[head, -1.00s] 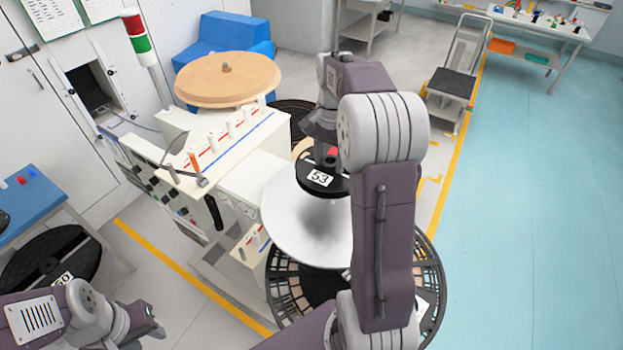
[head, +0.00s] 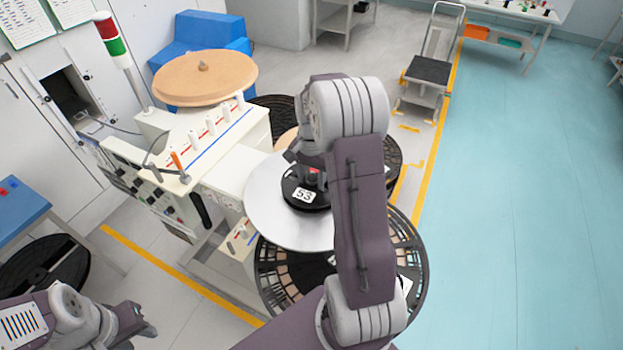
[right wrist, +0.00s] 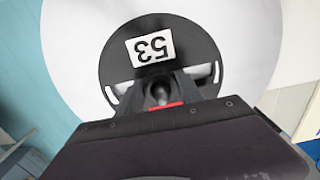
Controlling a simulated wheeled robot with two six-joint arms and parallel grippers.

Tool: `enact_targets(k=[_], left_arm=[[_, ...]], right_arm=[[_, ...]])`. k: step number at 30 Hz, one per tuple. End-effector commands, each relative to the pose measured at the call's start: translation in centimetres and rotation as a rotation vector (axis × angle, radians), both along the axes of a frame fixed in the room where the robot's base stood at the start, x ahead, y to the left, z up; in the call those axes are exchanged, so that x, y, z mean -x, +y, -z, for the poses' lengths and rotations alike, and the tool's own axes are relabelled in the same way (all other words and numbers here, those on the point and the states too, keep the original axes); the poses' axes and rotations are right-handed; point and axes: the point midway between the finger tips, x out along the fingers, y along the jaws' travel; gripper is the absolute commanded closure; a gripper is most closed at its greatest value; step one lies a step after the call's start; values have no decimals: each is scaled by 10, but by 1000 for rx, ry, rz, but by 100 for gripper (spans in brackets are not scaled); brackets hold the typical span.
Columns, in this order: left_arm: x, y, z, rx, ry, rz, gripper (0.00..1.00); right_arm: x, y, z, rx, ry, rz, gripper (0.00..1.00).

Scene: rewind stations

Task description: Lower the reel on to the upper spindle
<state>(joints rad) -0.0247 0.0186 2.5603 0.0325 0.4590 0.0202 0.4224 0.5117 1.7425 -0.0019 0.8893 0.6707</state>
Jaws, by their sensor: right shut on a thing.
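My right gripper (head: 312,172) is shut on the reel's middle from above. In the right wrist view, a dark rounded tip (right wrist: 160,90) shows between the fingers. The spindle below is hidden by the reel. My left gripper (head: 138,322) is low at the left, away from the machine.
A large black slotted reel (head: 412,245) lies below the plate. A tan disc (head: 205,78) tops the machine's back, near a signal tower (head: 110,38). A row of white pegs (head: 210,125) stands left of the plate. Teal floor (head: 500,200) at right is clear.

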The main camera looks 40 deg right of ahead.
Motion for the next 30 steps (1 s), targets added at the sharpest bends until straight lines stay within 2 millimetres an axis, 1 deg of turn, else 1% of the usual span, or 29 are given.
enact_targets(k=[4,5,6,7,15,18,20,27,30], left_arm=[[0,0,1,0,0,0,64],[0,0,1,0,0,0,64],[0,0,1,0,0,0,64],[0,0,1,0,0,0,64],[0,0,1,0,0,0,64],[0,0,1,0,0,0,64],[0,0,3,0,0,0,64],[0,0,8,0,0,0,64],[0,0,9,0,0,0,64]], right_arm=[[0,0,2,0,-1,0,100],[0,0,1,0,-1,0,52],[-1,0,1,0,-1,0,40],[-1,0,1,0,-2,0,35],[-1,0,0,0,-2,0,35],[-2,0,-6,2,-5,0,35],[-2,-1,-16,3,-8,0,35],[-3,-1,-79,3,-9,0,35],[-2,0,-100,2,-7,0,35]])
